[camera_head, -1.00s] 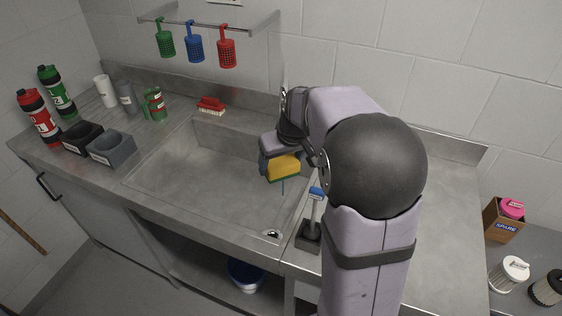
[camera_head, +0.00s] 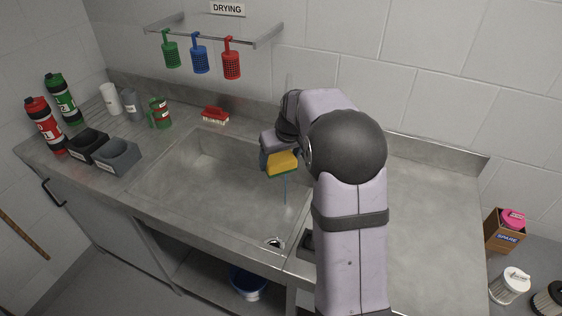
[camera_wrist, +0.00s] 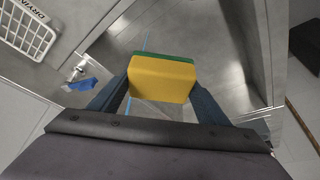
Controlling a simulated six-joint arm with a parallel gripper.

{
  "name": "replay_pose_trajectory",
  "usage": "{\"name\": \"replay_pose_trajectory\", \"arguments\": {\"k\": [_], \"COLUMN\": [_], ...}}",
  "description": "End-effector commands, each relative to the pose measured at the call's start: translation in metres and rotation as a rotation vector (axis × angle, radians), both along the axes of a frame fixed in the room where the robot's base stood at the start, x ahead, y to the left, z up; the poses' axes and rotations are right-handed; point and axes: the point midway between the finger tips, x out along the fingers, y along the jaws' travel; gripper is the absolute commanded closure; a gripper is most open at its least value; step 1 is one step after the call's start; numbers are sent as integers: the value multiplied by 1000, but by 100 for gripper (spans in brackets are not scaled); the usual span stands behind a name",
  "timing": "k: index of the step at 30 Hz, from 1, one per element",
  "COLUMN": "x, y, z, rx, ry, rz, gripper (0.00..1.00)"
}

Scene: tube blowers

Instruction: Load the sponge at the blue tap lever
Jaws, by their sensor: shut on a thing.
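My gripper (camera_wrist: 160,84) is shut on the sponge (camera_wrist: 161,80), which is yellow with a green layer on its far side. In the head view the sponge (camera_head: 282,163) hangs over the right part of the sink, above its floor. A blue lever (camera_wrist: 82,85) shows to the left of the gripper in the wrist view, apart from the sponge. A thin blue line, seemingly water, runs down past the sponge in both views. The tap itself is hidden behind my arm in the head view.
The sink basin (camera_head: 190,185) is otherwise clear. Green, blue and red baskets (camera_head: 200,58) hang from the back rail. A red brush (camera_head: 215,115) lies on the back ledge. Bottles, cups and two dark holders (camera_head: 117,157) stand at left. The right counter (camera_head: 430,220) is bare.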

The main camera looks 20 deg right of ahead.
Motion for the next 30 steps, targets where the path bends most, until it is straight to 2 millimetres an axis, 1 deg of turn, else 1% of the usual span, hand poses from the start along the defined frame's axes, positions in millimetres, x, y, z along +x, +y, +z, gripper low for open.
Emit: {"name": "replay_pose_trajectory", "arguments": {"k": [3,18,24,30], "x": [11,51,61,65], "y": [-2,-12,-15,-16], "z": [-1,-9,-11,-13], "rx": [0,1,0,0], "ry": [1,2,0,0], "rz": [0,0,0,0], "gripper": [48,48,48,48]}}
